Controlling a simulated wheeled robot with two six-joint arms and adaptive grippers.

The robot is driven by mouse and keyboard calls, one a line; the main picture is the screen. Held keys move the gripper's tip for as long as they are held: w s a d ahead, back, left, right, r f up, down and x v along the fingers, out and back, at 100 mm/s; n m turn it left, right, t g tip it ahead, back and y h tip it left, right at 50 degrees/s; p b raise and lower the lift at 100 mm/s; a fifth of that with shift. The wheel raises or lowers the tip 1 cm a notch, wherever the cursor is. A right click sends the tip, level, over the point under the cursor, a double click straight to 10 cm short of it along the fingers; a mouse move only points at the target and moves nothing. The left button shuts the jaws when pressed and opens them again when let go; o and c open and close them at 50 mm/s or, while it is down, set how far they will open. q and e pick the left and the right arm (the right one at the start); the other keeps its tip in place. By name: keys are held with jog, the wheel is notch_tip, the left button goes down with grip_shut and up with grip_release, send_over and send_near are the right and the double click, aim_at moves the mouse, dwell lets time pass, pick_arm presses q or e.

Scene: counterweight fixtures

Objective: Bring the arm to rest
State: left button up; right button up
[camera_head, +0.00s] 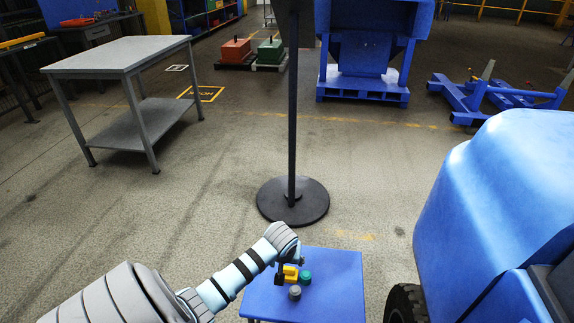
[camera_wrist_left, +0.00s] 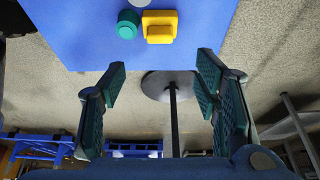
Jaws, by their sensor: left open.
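My left arm comes in from the lower left in the head view and reaches over a small blue table (camera_head: 338,284). My left gripper (camera_head: 291,265) hangs near the back left part of the table, partly hidden by the wrist. In the left wrist view its two padded fingers (camera_wrist_left: 162,78) stand wide apart with nothing between them. A yellow block (camera_head: 290,273), a teal round piece (camera_head: 305,277) and a grey round piece (camera_head: 295,293) are on the tabletop, close together. The yellow block (camera_wrist_left: 160,27) and teal piece (camera_wrist_left: 128,25) appear beyond the fingertips in the wrist view.
A dark pole with a round base (camera_head: 293,203) stands just behind the blue table. A large blue machine (camera_head: 490,190) with a black wheel is close on the right. A grey two-level table (camera_head: 125,56) stands at the back left.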

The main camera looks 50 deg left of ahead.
jog(key=shift+d, duration=0.3)
pick_arm(q)
jog(key=s+d+f+m+g+p, duration=0.1)
jog(key=s+d+f+m+p, duration=0.15)
jog(key=s+f, duration=0.35)
jog(key=s+d+f+m+p, duration=0.1)
jog(key=s+f+p, duration=0.2)
jog(key=s+f, duration=0.4)
jog(key=s+d+f+m+p, duration=0.1)
jog(key=s+d+f, duration=0.1)
jog(key=s, duration=0.5)
jog(key=s+d+f+m+g+h+p, duration=0.1)
jog(key=s+d, duration=0.3)
jog(key=s, duration=0.4)
jog(key=s+d+f+m+h+p, duration=0.1)
jog(key=s+d+f+m+p, duration=0.1)
jog(key=s, duration=0.5)
jog(key=shift+s+d+f, duration=0.15)
jog(key=shift+d+f, duration=0.2)
jog(key=shift+d, duration=0.2)
pick_arm(e)
notch_tip(320, 180, up, 9)
jog(key=shift+r, duration=0.2)
